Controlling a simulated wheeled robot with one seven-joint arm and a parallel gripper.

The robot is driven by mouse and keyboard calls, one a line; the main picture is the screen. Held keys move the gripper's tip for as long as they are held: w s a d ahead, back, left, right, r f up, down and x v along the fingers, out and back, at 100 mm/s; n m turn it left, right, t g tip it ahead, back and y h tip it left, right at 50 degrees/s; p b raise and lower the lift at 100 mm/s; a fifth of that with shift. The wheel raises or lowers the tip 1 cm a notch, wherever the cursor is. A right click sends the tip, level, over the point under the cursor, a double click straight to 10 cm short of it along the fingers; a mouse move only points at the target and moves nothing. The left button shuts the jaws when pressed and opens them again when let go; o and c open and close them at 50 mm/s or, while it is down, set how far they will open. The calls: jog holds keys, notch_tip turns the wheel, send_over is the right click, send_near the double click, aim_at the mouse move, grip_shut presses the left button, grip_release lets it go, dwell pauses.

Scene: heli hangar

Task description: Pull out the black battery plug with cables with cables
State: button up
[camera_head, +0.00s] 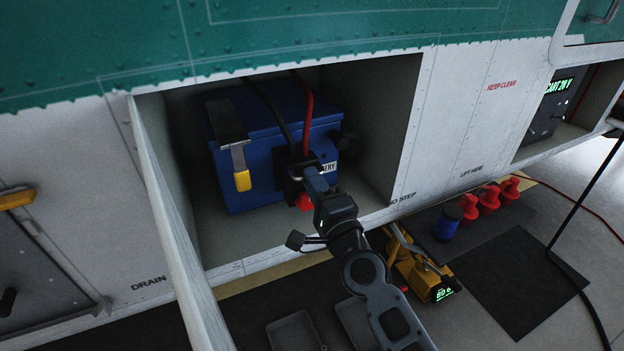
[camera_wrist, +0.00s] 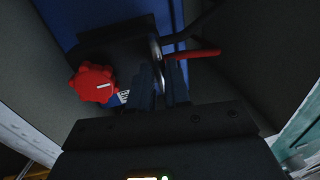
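The black battery plug (camera_head: 290,186) sits against the front of the blue battery (camera_head: 248,160) inside an open bay. A black cable and a red cable run up from it. A red knob (camera_head: 304,202) is low on the plug, and it also shows in the wrist view (camera_wrist: 92,83). My gripper (camera_head: 308,172) reaches in at the plug's front. In the wrist view its fingers (camera_wrist: 163,84) are close together, with the plug's thin pale handle (camera_wrist: 157,48) between them. They appear shut on this handle. My fingers hide part of the plug.
The bay's side walls and lower sill (camera_head: 290,260) surround my arm. A yellow-handled latch (camera_head: 241,172) is on the battery's left. Below stand a yellow tool with a green display (camera_head: 425,275), red caps (camera_head: 488,199) and a blue cap (camera_head: 448,222) on dark mats.

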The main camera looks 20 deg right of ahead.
jog(key=o, duration=0.3)
jog(key=shift+o, duration=0.2)
jog(key=s+f+b, duration=0.1)
jog(key=s, duration=0.6)
jog(key=shift+s+f, duration=0.15)
jog(key=shift+s, duration=0.2)
